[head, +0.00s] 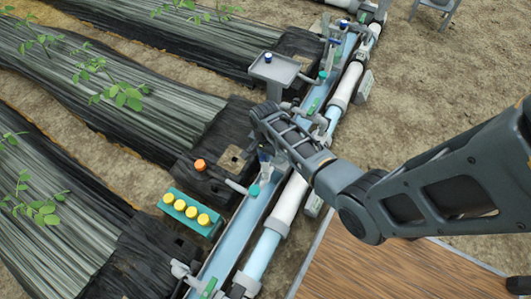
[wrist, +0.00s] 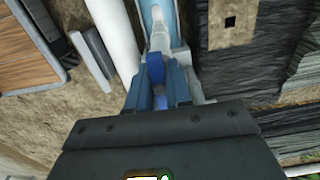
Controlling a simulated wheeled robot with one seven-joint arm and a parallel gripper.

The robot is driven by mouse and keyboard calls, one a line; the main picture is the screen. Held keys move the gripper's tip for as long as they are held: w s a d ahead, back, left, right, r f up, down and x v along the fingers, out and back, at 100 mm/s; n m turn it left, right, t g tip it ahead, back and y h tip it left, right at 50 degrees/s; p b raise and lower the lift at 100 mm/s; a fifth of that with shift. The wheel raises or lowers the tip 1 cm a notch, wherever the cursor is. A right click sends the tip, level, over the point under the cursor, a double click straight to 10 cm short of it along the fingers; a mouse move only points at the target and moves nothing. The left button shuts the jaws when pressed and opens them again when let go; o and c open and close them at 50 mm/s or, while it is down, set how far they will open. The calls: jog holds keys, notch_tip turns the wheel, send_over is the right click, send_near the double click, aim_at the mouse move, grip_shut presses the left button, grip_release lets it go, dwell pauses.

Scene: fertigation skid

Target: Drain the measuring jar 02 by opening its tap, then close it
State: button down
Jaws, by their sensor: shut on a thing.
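In the wrist view my gripper (wrist: 157,90) is shut on a small blue tap handle (wrist: 155,70), which stands between its two blue-grey fingers. Just beyond the handle is a pale grey fitting with a light blue part (wrist: 158,20) behind it. In the head view my arm reaches in from the right over the pipe line, and its links hide the fingertips and the gripped handle. A dark blue piece (head: 264,155) shows beside the arm, above a teal fitting (head: 255,188). No jar number is legible, and the liquid level cannot be told.
A light blue channel (head: 240,232) and a white pipe (head: 289,203) run diagonally beside black-covered beds (head: 150,95). A teal rack (head: 178,213) holds several yellow caps; an orange knob (head: 199,165) is near it. A grey tray (head: 274,70) stands beyond. A wooden deck (head: 345,265) lies right.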

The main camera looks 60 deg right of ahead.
jog(key=m+p, duration=0.1)
jog(key=m, duration=0.3)
jog(key=shift+r+m, duration=0.1)
jog(key=shift+m, duration=0.3)
jog(key=m+p, duration=0.1)
jog(key=m, duration=0.3)
jog(key=shift+m, duration=0.4)
jog(key=m+p, duration=0.1)
jog(key=m, duration=0.3)
jog(key=shift+m, duration=0.4)
jog(key=m+p, duration=0.1)
jog(key=m, duration=0.3)
jog(key=shift+m, duration=0.4)
jog(key=c, duration=0.9)
grip_release()
jog(key=shift+c, duration=0.2)
notch_tip(320, 180, up, 10)
jog(key=p, duration=1)
